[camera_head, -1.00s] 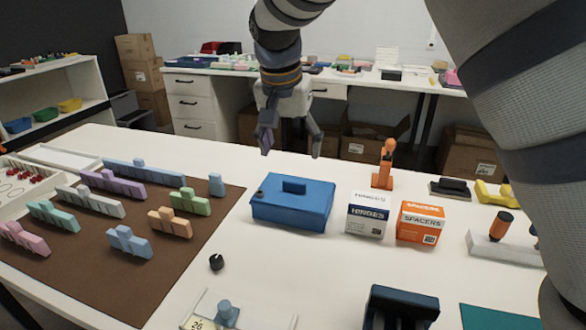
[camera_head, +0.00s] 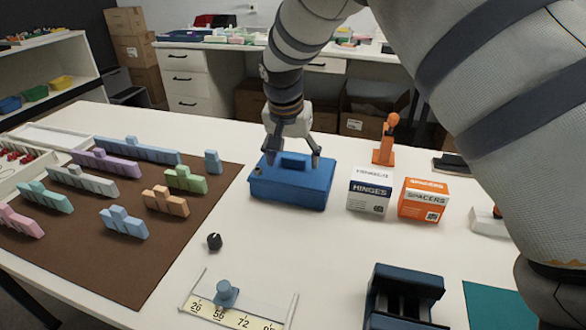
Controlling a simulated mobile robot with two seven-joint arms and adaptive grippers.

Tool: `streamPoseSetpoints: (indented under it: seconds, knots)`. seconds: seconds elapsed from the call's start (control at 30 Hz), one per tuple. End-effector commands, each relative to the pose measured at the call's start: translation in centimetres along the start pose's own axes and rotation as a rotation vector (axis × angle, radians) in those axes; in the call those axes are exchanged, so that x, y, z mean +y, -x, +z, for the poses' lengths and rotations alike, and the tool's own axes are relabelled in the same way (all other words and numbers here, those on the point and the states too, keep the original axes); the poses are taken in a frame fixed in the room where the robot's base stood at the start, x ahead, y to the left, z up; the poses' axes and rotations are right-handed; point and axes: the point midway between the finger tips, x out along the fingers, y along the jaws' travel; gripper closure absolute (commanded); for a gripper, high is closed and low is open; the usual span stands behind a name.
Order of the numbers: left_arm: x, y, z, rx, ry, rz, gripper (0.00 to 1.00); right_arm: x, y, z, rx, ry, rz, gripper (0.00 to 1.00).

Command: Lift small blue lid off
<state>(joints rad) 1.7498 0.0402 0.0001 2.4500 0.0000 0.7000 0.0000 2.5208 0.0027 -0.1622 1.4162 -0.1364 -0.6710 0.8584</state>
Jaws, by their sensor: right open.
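A raised blue handle (camera_head: 294,162) is in the middle of the lid. My right gripper (camera_head: 294,157) is open and points down over the lid. Its two fingers are apart, one toward each end of the handle. I cannot tell whether the fingertips touch the lid. My left gripper is not in view.
A white-blue hinges carton (camera_head: 369,193) and an orange spacers carton (camera_head: 423,200) stand right of the box. An orange upright tool (camera_head: 386,140) is behind them. A black knob (camera_head: 214,242) lies in front. A brown mat (camera_head: 130,262) with colored blocks is at left.

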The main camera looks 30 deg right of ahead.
Motion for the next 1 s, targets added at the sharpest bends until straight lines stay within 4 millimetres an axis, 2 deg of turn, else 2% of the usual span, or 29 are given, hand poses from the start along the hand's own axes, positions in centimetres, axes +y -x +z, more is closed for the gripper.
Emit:
streamPoseSetpoints:
  seconds: [0.07, 0.3, 0.33, 0.63, 0.77, 0.83, 1.0]
  knots:
    - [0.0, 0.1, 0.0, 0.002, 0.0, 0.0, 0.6, 0.0, 0.1, 0.0, 0.001, 0.0, -0.001, 0.3]
    - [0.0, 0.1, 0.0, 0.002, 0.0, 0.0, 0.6, 0.0, 0.1, 0.0, 0.001, 0.0, -0.001, 0.82]
    - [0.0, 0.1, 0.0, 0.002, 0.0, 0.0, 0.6, 0.0, 0.1, 0.0, 0.001, 0.0, 0.0, 0.85]
    - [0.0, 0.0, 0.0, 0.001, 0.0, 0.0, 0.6, 0.0, 0.4, -0.1, 0.002, 0.0, -0.001, 0.85]
    - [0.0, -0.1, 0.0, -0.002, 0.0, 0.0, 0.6, 0.0, 1.8, -0.6, 0.004, 0.0, -0.002, 0.85]
    - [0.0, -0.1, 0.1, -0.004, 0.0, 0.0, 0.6, 0.0, 3.2, -1.1, 0.005, -0.002, -0.002, 0.85]
    - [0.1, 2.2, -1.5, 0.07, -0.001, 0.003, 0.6, 2.0, 9.7, 0.6, 0.016, -0.004, -0.013, 0.85]
